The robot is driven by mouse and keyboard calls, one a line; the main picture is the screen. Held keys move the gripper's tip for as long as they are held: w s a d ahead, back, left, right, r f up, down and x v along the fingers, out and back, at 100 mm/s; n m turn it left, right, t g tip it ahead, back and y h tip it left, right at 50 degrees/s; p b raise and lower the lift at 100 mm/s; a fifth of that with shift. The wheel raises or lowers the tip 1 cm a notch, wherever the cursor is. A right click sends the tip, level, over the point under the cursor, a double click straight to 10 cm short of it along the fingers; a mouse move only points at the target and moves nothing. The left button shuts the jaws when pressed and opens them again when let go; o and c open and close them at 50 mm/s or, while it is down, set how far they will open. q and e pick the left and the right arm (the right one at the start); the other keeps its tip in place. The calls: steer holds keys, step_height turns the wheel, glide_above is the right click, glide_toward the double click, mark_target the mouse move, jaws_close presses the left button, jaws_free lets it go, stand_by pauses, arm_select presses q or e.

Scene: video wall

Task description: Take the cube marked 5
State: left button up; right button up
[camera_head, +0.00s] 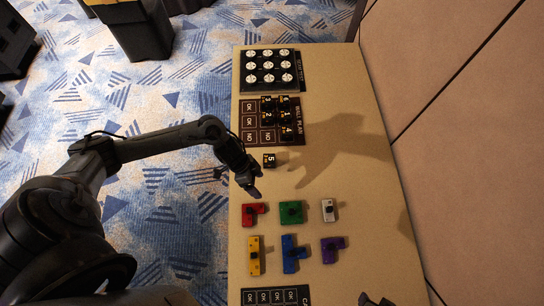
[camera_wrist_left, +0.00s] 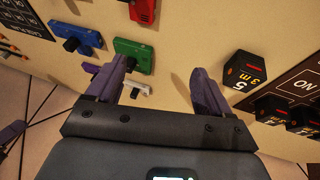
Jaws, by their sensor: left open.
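The cube marked 5 (camera_head: 269,160) is small and black with pale and orange markings. It sits alone on the tan table, just below the lower board edge in the head view. In the left wrist view the cube (camera_wrist_left: 244,72) is to the right of my fingers, apart from them. My left gripper (camera_head: 257,191) is over the table, a little below the cube in the head view. In the left wrist view its purple fingers (camera_wrist_left: 160,82) are spread with nothing held between them. Only a dark tip of my right gripper (camera_head: 376,300) shows at the bottom edge.
A dark board (camera_head: 252,128) marked WALL PLAN holds several black cubes. Above it a black tray (camera_head: 246,84) holds white round pieces. Below lie red (camera_head: 249,215), green (camera_head: 291,212), white (camera_head: 327,210), yellow (camera_head: 254,257), blue (camera_head: 291,254) and purple (camera_head: 331,249) blocks.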

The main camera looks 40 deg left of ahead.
arm_select(q)
steer(key=t+y+b, duration=0.1)
steer(key=y+b, duration=0.1)
steer(key=b, duration=0.1)
glide_toward(268, 159)
steer(key=s+f, duration=0.3)
steer(key=s, duration=0.1)
steer(key=shift+t, duration=0.5)
steer(key=w, duration=0.1)
steer(key=w+f+b, duration=0.1)
steer(key=w, duration=0.1)
steer(key=w+d+f+b, duration=0.1)
steer(key=shift+w+f, duration=0.15)
steer(key=shift+f, duration=0.1)
steer(key=shift+b+x, duration=0.8)
steer(key=shift+x, duration=2.15)
steer(key=shift+w+d+r, duration=0.15)
arm_select(e)
step_height(268, 159, down, 9)
steer(key=shift+r, duration=0.15)
arm_select(q)
steer(key=c, duration=1.1)
steer(key=shift+o, duration=0.2)
arm_select(e)
steer(key=shift+d, duration=0.15)
arm_select(q)
steer(key=shift+r, duration=0.15)
